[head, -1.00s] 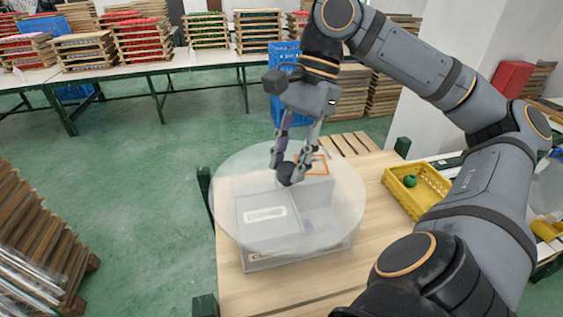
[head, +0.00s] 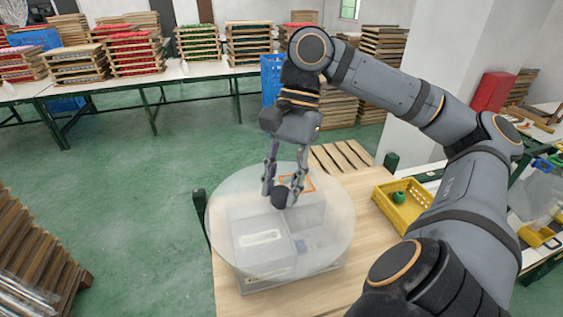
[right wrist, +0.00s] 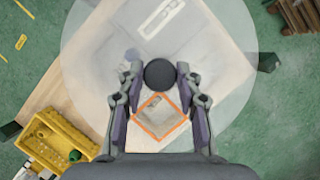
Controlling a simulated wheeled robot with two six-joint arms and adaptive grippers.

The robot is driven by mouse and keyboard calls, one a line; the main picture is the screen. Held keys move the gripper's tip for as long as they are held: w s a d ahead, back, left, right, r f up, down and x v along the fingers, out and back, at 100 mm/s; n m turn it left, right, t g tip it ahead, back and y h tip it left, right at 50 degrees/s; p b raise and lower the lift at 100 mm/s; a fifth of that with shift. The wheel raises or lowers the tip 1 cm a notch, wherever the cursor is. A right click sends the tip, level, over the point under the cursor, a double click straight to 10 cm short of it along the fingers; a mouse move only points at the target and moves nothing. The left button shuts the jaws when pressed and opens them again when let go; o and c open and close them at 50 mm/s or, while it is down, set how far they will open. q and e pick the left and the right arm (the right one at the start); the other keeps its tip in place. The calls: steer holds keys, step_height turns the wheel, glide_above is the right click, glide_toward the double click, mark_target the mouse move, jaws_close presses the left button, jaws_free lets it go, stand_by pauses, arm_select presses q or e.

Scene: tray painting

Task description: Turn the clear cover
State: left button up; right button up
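The clear cover (head: 335,235) is a large, see-through round disc with a black knob (head: 280,198) at its middle. It lies over a grey box with compartments (head: 262,284) on the wooden table. In the right wrist view the cover (right wrist: 95,55) shows as a pale circle, with the knob (right wrist: 160,74) between my fingertips. My right gripper (head: 281,194) points down from above, with one finger on each side of the knob. The fingertips appear to touch it. An orange square outline (right wrist: 160,118) shows near the knob. My left gripper is not in view.
A yellow crate (head: 405,208) with a green object (head: 398,197) in it stands right of the cover. Dark posts rise at the table corners. A wooden pallet (head: 342,160) lies behind the table. Stacked trays fill the far tables.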

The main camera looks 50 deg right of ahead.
steer(key=o, duration=0.4)
steer(key=shift+d, duration=0.1)
steer(key=shift+d+r, duration=0.3)
steer(key=shift+r, duration=0.1)
steer(key=v, duration=1.1)
steer(key=shift+w+a, duration=0.1)
steer(key=shift+f, duration=0.1)
